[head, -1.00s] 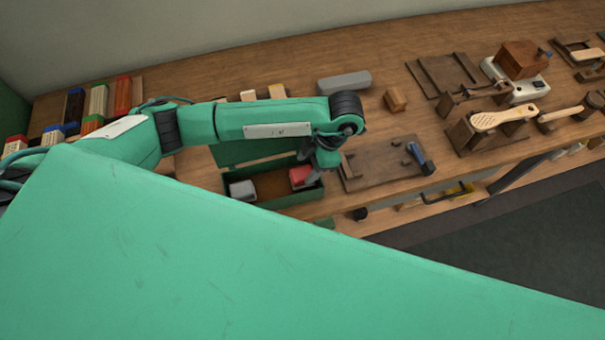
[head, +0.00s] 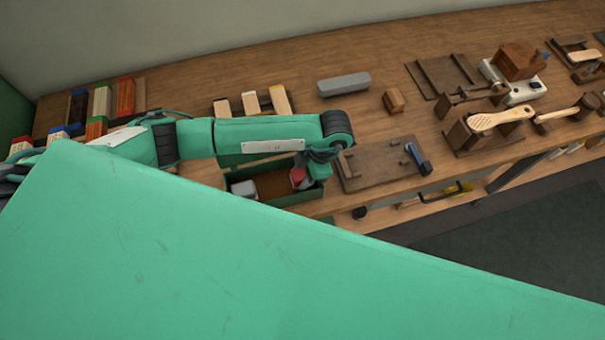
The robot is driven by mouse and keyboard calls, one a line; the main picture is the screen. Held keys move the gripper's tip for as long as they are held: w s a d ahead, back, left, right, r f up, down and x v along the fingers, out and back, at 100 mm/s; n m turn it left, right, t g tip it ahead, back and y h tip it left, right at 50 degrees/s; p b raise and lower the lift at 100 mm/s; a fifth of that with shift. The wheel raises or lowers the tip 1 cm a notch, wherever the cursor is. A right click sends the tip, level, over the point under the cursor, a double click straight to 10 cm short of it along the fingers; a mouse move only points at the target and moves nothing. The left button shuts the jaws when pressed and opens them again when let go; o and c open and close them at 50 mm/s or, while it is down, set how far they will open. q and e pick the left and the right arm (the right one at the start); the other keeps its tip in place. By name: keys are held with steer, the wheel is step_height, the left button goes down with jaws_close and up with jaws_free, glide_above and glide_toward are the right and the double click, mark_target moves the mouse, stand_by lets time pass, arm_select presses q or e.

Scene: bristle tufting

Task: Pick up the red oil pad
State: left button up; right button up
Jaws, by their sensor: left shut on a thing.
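The red oil pad (head: 298,177) shows as a small red patch at the right end of the green box (head: 288,199) on the bench. My left gripper (head: 309,178) is at that end of the box, pointing down, and is shut on the red pad. The wrist and fingers hide much of the pad, so I cannot tell whether it is clear of the box floor. My right gripper is not in view.
A grey-white block (head: 243,189) sits in the box's left end. A brown board with a blue-handled tool (head: 417,158) lies just right of the box. A grey bar (head: 343,84) and a wooden block (head: 394,101) stand behind. A large green panel covers the foreground.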

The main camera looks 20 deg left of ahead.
mark_target(303, 173)
arm_select(q)
steer(key=shift+r, duration=0.1)
steer(key=shift+r, duration=0.6)
step_height(303, 173, up, 19)
steer(key=b, duration=0.2)
steer(key=shift+f, duration=0.15)
steer(key=o, duration=0.3)
steer(key=shift+c, duration=1)
